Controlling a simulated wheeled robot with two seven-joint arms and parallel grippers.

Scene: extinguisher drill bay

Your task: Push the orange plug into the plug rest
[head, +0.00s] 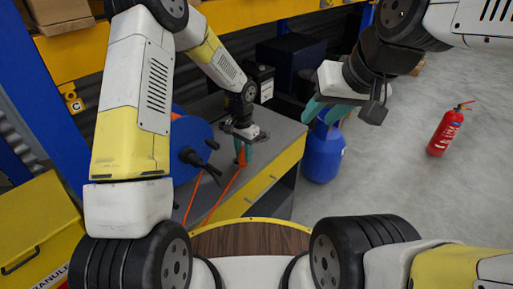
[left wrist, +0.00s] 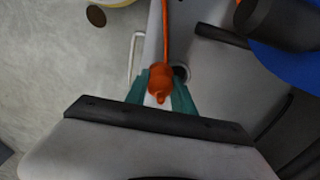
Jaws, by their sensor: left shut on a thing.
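My left gripper (head: 243,154) is shut on the orange plug (head: 241,161) over the grey bench top (head: 284,133). In the left wrist view the plug (left wrist: 160,80) sits between the teal fingers, with its orange cable (left wrist: 165,30) running away from it. A dark round spot (left wrist: 181,73) shows on the grey surface just right of the plug; I cannot tell whether it is the plug rest. The plug rest is not clearly visible. My right gripper (head: 325,110) is open and empty, in the air to the right of the bench.
A blue cable reel (head: 194,139) with a black handle stands left of the plug on the bench. A blue cylinder (head: 323,155) stands on the floor beside the bench. A red extinguisher (head: 446,132) stands further right on open floor. A yellow bin (head: 38,235) is at lower left.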

